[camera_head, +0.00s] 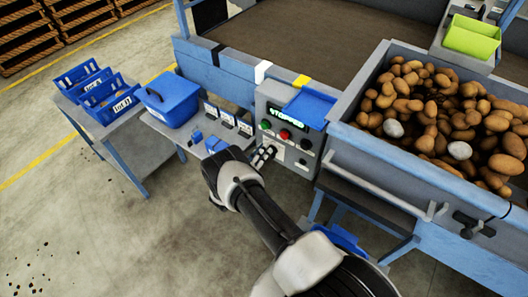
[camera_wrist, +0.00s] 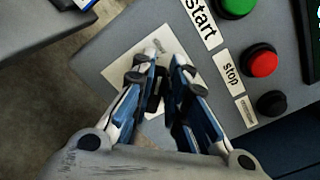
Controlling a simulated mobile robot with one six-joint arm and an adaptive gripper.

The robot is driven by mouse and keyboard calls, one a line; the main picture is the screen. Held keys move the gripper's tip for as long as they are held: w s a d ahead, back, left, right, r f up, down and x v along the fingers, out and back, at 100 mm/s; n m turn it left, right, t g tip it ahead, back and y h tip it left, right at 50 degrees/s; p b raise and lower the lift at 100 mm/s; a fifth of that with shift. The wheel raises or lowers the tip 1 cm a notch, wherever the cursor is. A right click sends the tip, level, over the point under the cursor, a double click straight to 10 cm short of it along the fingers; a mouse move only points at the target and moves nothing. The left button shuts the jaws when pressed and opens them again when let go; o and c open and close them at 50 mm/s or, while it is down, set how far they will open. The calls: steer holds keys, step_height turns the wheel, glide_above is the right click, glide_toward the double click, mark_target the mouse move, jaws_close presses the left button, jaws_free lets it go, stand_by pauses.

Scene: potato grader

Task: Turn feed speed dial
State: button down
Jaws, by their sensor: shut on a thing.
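The grey control box (camera_head: 300,158) stands at the front of the machine, with a green-lettered display (camera_head: 284,113) that reads STOPPED. My gripper (camera_head: 264,155) is at the lower left of its face. In the wrist view my gripper (camera_wrist: 166,68) has its two blue-and-white fingers closed around a small dark knob, the feed speed dial (camera_wrist: 154,98). The dial sits over a pale plate (camera_wrist: 121,72) on the panel. The fingers hide much of the dial, so its pointer and setting cannot be read. In the head view the gripper covers it.
Beside the dial are a green button (camera_wrist: 238,6) labelled Start, a red button (camera_wrist: 261,62) labelled stop, and a black knob (camera_wrist: 271,103). A potato-filled bin (camera_head: 350,101) stands right. A blue lidded box (camera_head: 172,100) and blue crates (camera_head: 110,100) stand left.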

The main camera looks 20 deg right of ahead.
steer(key=shift+w+f+n, duration=0.1)
steer(key=shift+f+n, duration=0.05)
steer(key=shift+n, duration=0.65)
steer(key=c, duration=1.6)
jaws_free()
steer(key=shift+a, duration=0.1)
steer(key=v, duration=1.2)
